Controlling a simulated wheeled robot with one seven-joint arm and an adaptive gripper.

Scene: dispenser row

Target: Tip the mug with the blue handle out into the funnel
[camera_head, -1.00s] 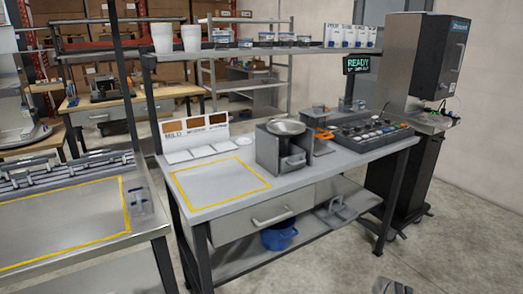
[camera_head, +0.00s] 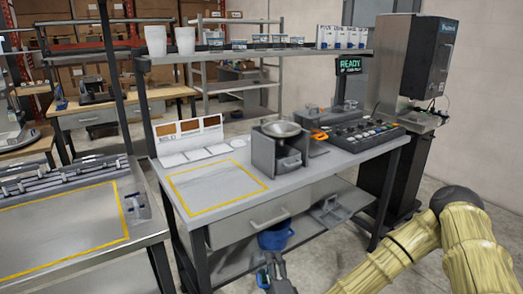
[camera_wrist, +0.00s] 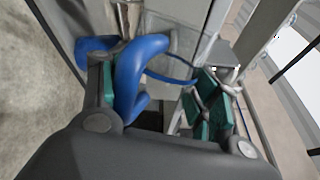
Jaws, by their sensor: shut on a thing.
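My gripper (camera_head: 273,266) is low in the head view, in front of the bench. In the wrist view the gripper (camera_wrist: 154,92) has its teal-padded fingers around a thick, curved blue handle (camera_wrist: 142,68). The handle lies against the left finger. The funnel (camera_head: 282,129) is a wide metal bowl on a grey stand on the bench, above and away from my gripper.
The drawer handle (camera_head: 268,217) juts from the bench front. A control panel (camera_head: 365,135) is right of the funnel. The yellow-outlined area (camera_head: 215,188) is empty. An upper shelf (camera_head: 260,55) runs behind.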

